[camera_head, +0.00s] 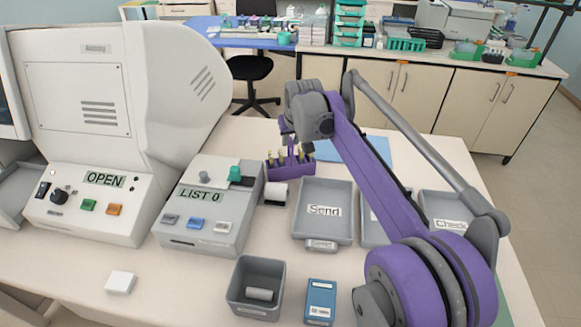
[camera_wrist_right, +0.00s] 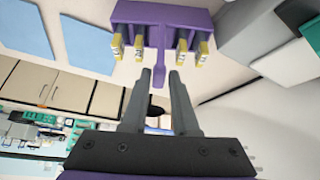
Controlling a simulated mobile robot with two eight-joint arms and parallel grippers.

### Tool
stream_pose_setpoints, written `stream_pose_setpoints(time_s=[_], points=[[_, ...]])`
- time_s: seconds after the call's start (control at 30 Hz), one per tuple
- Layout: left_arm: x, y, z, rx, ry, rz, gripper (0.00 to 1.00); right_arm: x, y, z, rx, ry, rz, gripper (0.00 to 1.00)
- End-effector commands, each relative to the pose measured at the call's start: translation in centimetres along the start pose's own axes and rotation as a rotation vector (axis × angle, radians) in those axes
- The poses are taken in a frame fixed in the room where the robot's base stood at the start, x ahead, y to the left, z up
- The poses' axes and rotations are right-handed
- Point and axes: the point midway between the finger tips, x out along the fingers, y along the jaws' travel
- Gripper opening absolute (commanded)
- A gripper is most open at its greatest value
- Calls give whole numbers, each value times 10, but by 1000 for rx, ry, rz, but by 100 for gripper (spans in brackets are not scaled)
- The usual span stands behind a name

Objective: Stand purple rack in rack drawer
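The purple rack (camera_head: 292,167) stands on the table, right of the grey "LIST 0" unit and behind the trays. It holds several yellow-capped slides or vials and has an upright central handle. My right gripper (camera_head: 288,138) is just above it. In the right wrist view the rack (camera_wrist_right: 188,12) appears upside down, its handle pointing at my right gripper (camera_wrist_right: 160,76). The two fingers are apart, with the handle's end near the gap between their tips; I see no grip on it. I cannot tell which part is the rack drawer. My left gripper is out of view.
A large white machine (camera_head: 75,215) with an "OPEN" display stands at the left, beside the "LIST 0" unit (camera_head: 235,225). A "Send" tray (camera_head: 324,232), a "Check" tray (camera_head: 447,207) and a grey bin (camera_head: 255,300) are nearby. Front-left table is mostly clear.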

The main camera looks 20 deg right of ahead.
Motion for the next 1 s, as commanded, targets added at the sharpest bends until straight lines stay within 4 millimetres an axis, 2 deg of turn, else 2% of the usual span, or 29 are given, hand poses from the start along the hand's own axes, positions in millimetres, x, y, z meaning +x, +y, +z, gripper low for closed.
stream_pose_setpoints(time_s=[0.3,0.6,0.63,0.77,0.8,1.0], points=[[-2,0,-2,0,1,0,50,43,1,-3,0,1,0,28],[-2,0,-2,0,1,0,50,50,1,-3,0,1,0,28],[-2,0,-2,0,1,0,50,50,1,-3,0,1,0,26],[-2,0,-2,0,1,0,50,50,1,-3,0,1,0,2],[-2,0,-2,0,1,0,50,50,1,-3,0,1,0,0],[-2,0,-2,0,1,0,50,50,1,-3,0,1,0,0]])
